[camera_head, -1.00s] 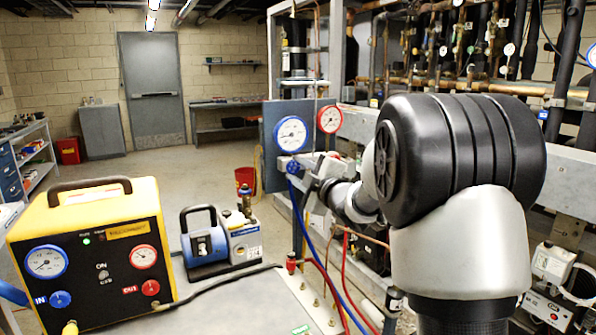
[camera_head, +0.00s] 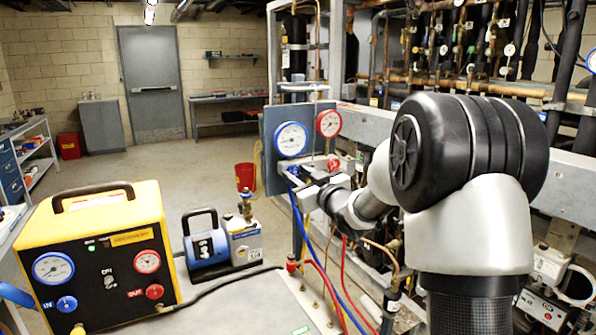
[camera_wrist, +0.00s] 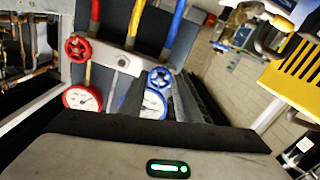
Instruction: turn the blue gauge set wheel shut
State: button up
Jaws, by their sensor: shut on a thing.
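The blue gauge set wheel (camera_wrist: 160,78) shows in the wrist view, in front of the blue-rimmed gauge (camera_wrist: 152,104). The finger contact is partly hidden. In the head view the blue wheel (camera_head: 293,169) is small and partly covered by my gripper (camera_head: 311,188), just below the blue-rimmed gauge (camera_head: 291,139). The red wheel (camera_wrist: 78,48) and red-rimmed gauge (camera_wrist: 82,98) are to its left in the wrist view.
Red, yellow and blue hoses (camera_wrist: 175,28) run from the gauge set. A yellow machine (camera_head: 95,250) and a blue pump (camera_head: 205,243) stand at the left. Pipes and frame of the rack (camera_head: 450,75) crowd the right. The floor (camera_head: 190,175) behind is open.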

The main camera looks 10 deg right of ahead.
jog(key=m+p, duration=0.2)
jog(key=m, duration=0.2)
jog(key=shift+d+r+m, duration=0.1)
jog(key=shift+m, duration=0.2)
jog(key=shift+m+p, duration=1.3)
jog(key=shift+m, duration=1)
jog(key=shift+f, duration=0.2)
jog(key=o, duration=1.1)
jog(key=shift+c, duration=0.2)
jog(key=shift+s, duration=0.1)
jog(key=v, duration=1.7)
jog(key=shift+s+p, duration=0.15)
jog(key=shift+p, duration=0.15)
